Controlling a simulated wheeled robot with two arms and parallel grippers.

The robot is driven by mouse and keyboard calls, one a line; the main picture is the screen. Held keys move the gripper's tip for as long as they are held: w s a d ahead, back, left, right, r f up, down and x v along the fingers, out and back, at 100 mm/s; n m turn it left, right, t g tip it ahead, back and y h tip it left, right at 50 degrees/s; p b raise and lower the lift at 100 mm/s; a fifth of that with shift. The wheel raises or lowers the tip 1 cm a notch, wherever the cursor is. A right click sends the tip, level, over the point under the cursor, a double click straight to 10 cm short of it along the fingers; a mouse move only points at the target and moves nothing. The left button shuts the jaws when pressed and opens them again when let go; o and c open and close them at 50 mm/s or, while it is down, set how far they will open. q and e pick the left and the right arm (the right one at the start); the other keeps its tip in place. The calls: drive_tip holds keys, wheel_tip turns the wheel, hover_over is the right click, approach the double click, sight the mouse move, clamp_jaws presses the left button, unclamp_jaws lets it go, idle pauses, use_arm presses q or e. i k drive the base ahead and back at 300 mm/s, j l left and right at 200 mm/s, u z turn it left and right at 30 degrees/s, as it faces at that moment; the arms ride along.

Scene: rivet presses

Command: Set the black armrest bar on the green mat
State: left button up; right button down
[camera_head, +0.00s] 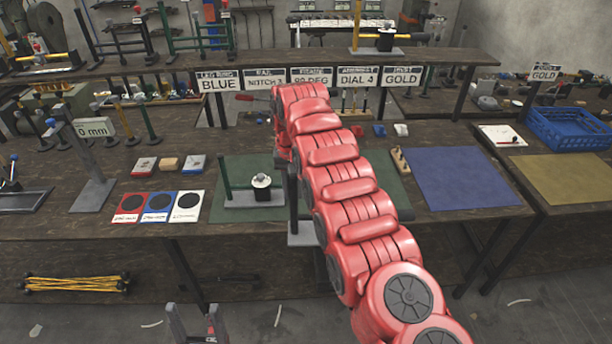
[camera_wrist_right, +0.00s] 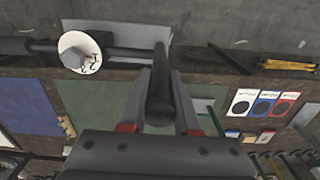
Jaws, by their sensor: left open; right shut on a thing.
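My right gripper (camera_wrist_right: 158,82) is shut on the black armrest bar (camera_wrist_right: 158,98), which stands upright between its fingers in the right wrist view. A grey plate (camera_wrist_right: 122,33), a crosswise black bar and a white dial disc (camera_wrist_right: 80,50) show beyond it; how they join is unclear. In the head view my red right arm hides that gripper; a grey plate (camera_head: 303,240) shows beside the arm at the table's front edge. The green mat (camera_head: 228,172) lies on the table, partly behind the arm. My left gripper (camera_head: 196,325) is open and empty at the bottom.
A green-post stand (camera_head: 252,195) with a grey base occupies the green mat's left part. Red, blue and white cards (camera_head: 158,207) lie left of it. A blue mat (camera_head: 455,178) lies right. Signs (camera_head: 312,77) hang along the shelf, including "DIAL 4". A blue crate (camera_head: 568,128) stands right.

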sight(272, 168)
drive_tip(key=i+j, duration=0.35)
drive_tip(key=i, duration=0.2)
drive_tip(key=i+j, duration=0.35)
drive_tip(key=i, duration=0.25)
drive_tip(key=i+j, duration=0.4)
drive_tip(key=i, duration=0.15)
